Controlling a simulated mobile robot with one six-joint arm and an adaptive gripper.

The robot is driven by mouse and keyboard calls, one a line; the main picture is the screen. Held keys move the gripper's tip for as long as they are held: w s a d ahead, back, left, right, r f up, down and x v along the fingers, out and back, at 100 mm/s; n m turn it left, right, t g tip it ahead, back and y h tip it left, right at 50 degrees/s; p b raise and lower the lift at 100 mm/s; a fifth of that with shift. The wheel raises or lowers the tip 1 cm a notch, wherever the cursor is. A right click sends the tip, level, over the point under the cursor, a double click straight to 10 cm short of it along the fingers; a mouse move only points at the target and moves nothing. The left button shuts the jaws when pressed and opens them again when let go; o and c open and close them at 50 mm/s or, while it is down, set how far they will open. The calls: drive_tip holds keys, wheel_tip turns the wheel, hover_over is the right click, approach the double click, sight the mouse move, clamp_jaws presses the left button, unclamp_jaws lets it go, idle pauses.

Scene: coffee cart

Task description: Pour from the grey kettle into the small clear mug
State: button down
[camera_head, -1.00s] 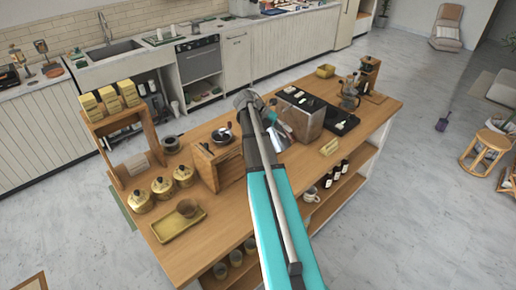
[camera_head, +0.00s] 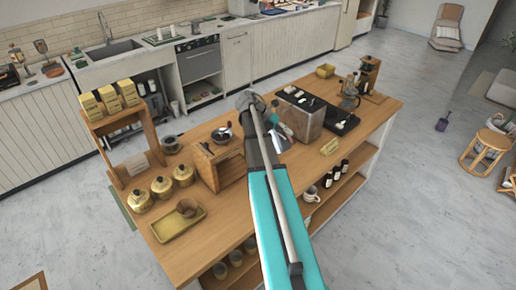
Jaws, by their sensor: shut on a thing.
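My arm reaches up the middle of the picture over the wooden cart and hides much of what lies behind it. My gripper (camera_head: 284,128) shows only in part, just right of the arm's far end, beside the steel box. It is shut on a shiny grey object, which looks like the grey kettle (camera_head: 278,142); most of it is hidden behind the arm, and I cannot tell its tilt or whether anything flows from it. I cannot make out the small clear mug; the arm may hide it.
The wooden cart top (camera_head: 222,213) holds a steel box (camera_head: 301,117), a black tray (camera_head: 345,124), a glass carafe (camera_head: 350,98), a wooden box (camera_head: 218,163), gold canisters (camera_head: 162,187) and a yellow tray (camera_head: 180,225). A shelf rack (camera_head: 112,128) stands at left.

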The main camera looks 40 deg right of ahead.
drive_tip(key=shift+s+f, duration=0.2)
drive_tip(key=shift+f, duration=0.2)
drive_tip(key=shift+r, duration=0.1)
idle(0.4)
drive_tip(key=shift+r+p, duration=2.95)
drive_tip(key=shift+p, duration=0.05)
drive_tip(key=shift+f, duration=0.2)
drive_tip(key=shift+f+b, duration=2.85)
drive_tip(key=shift+b, duration=0.25)
drive_tip(key=shift+w+r+g+p, duration=0.15)
drive_tip(key=shift+w+r, duration=0.1)
drive_tip(key=shift+r, duration=0.25)
drive_tip(key=shift+w+r+g+p, duration=0.15)
drive_tip(key=shift+w+r, duration=0.1)
drive_tip(key=shift+r, duration=0.2)
drive_tip(key=shift+r, duration=0.2)
